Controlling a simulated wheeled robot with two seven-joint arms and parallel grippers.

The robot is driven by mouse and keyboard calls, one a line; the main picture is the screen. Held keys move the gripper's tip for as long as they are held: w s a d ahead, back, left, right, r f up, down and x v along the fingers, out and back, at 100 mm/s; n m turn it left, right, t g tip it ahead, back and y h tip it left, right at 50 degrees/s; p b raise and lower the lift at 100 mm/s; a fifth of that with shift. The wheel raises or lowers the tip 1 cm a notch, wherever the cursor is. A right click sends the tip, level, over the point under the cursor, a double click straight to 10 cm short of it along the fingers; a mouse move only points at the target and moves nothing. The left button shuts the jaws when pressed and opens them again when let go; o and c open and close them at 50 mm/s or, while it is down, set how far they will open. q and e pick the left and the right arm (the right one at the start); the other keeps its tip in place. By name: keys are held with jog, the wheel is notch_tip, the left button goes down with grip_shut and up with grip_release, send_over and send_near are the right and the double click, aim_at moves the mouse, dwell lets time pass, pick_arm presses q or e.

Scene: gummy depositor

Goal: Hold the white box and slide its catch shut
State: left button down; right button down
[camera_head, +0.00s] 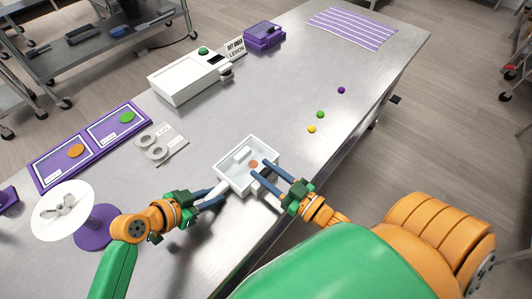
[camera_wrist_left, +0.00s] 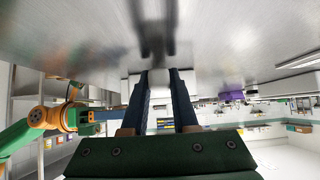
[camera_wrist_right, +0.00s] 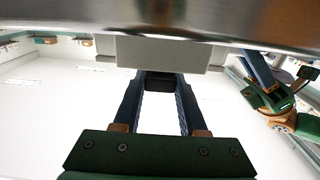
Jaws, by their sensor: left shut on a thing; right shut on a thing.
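The white box (camera_head: 225,153) is a shallow open tray at the table's near edge, with a small round brown mark inside. My left gripper (camera_head: 224,190) is shut on a pale part at the box's near-left side; its fingers also show in the left wrist view (camera_wrist_left: 160,78). My right gripper (camera_head: 256,173) reaches the box's near-right side. In the right wrist view, its fingers (camera_wrist_right: 160,82) close on a small dark piece, apparently the catch (camera_wrist_right: 160,80), below the pale box. The fingers hide the catch in the head view, so how far it has slid cannot be told.
A white machine with a green button (camera_head: 190,78) and a purple box (camera_head: 264,36) stand farther back. Purple trays (camera_head: 90,145), a grey two-ring piece (camera_head: 160,145) and a white disc on a purple stand (camera_head: 62,211) are left. Small coloured balls (camera_head: 320,114) lie right.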

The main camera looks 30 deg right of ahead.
jog(key=shift+x, duration=1.05)
jog(key=shift+c, duration=2.2)
grip_release()
pick_arm(q)
jog(key=c, duration=0.6)
grip_release()
pick_arm(e)
jog(key=v, duration=1.2)
